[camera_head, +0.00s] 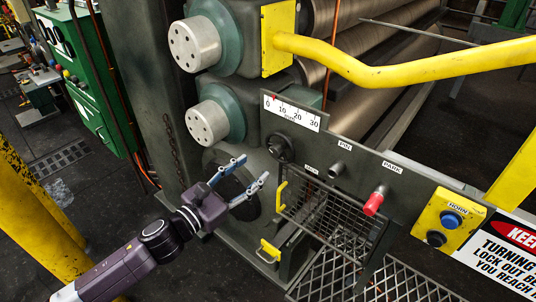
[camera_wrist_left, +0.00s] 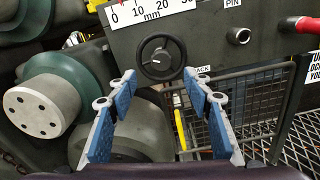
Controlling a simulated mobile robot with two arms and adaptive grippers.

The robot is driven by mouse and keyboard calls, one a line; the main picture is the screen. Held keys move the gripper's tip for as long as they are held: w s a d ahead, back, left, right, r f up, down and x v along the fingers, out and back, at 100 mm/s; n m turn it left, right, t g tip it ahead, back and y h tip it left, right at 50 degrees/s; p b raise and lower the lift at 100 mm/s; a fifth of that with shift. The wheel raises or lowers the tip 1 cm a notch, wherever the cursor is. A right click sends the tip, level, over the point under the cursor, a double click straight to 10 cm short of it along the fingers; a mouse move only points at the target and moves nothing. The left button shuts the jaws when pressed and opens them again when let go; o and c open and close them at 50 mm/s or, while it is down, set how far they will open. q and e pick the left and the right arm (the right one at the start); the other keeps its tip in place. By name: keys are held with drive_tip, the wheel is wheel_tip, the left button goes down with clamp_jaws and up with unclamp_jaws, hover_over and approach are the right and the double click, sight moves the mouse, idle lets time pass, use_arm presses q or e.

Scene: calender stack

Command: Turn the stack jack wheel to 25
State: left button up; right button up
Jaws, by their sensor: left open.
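The stack jack wheel is a small black handwheel (camera_head: 280,148) on the dark grey machine panel, left of the PIN label. It also shows whole in the left wrist view (camera_wrist_left: 162,57), beyond the fingertips. Above it is a white mm scale (camera_head: 291,112) marked 0, 10, 20 and 30, with a small red pointer between 0 and 10. My left gripper (camera_head: 252,168) is open and empty, to the lower left of the wheel in the head view. In the left wrist view its blue-padded fingers (camera_wrist_left: 160,88) stand wide apart, clear of the wheel. My right gripper is not in view.
A red handle (camera_head: 375,201) under the PARK label and a pin knob (camera_head: 337,170) stick out to the right. A wire mesh guard (camera_head: 336,222) with a yellow handle is below the wheel. A thick yellow rail (camera_head: 420,66) crosses above. Large roll ends (camera_head: 208,122) are at left.

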sight(274, 153)
use_arm(q)
drive_tip(key=p+x, duration=0.1)
drive_tip(key=x, duration=0.5)
drive_tip(key=shift+w+d+r+p, duration=0.15)
drive_tip(key=shift+w+d+p, duration=0.05)
drive_tip(key=shift+d+p, duration=0.2)
drive_tip(key=shift+w+d, duration=0.25)
drive_tip(key=shift+w, duration=0.05)
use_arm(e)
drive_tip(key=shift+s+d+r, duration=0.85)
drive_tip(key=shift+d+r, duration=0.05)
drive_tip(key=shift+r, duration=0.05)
use_arm(q)
drive_tip(key=shift+c, duration=0.6)
drive_tip(key=c, duration=1)
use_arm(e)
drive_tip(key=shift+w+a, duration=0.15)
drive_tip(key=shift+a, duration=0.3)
